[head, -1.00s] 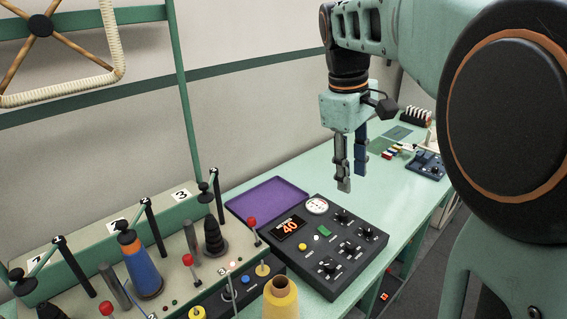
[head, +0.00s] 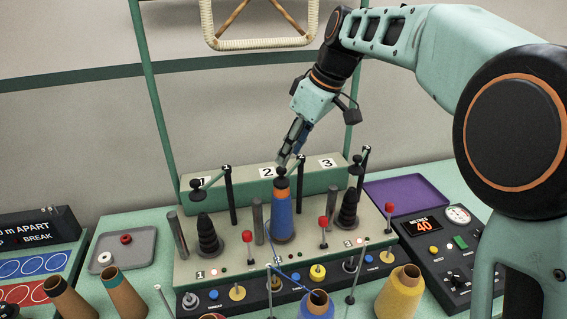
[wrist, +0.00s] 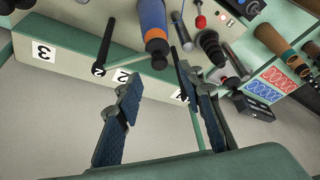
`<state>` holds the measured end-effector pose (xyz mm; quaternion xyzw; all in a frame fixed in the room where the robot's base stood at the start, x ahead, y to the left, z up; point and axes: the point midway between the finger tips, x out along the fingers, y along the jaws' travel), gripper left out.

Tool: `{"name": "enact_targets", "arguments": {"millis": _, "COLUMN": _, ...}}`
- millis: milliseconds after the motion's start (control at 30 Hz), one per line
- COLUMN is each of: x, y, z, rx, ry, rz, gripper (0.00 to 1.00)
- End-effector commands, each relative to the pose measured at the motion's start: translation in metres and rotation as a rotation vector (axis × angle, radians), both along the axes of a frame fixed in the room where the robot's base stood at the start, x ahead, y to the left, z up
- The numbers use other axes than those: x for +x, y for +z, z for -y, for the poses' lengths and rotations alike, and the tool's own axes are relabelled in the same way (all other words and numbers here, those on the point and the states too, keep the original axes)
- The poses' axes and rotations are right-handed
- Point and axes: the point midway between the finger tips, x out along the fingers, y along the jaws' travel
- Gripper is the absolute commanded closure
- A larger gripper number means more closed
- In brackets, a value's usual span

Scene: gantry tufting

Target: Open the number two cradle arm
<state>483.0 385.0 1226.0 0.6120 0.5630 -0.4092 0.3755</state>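The number two cradle arm (wrist: 130,66) is a thin green bar from a black post (wrist: 104,45) to a dark knob (head: 281,171). The knob sits over the top of a blue cone with an orange band (head: 281,218), so the arm lies across the cone. The cone also shows in the wrist view (wrist: 154,22). My gripper (head: 284,160) is just above the knob, pointing down and left. In the wrist view my gripper (wrist: 157,78) has its two fingers well apart, with nothing between them; the bar and knob are beyond the tips.
The number one post (head: 231,195) and number three post (head: 363,175) flank it, each with its own arm above a dark cone. Red-topped levers (head: 323,222) stand in front. A purple tray (head: 408,195) and a control box (head: 440,245) reading 40 are at right.

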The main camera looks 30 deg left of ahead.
Motion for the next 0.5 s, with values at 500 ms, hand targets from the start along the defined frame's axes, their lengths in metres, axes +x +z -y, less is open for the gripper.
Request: {"name": "enact_targets", "arguments": {"millis": 500, "x": 0.002, "y": -0.044, "z": -0.018, "rx": -0.001, "ry": -0.001, "rz": 0.002, "gripper": 0.65}}
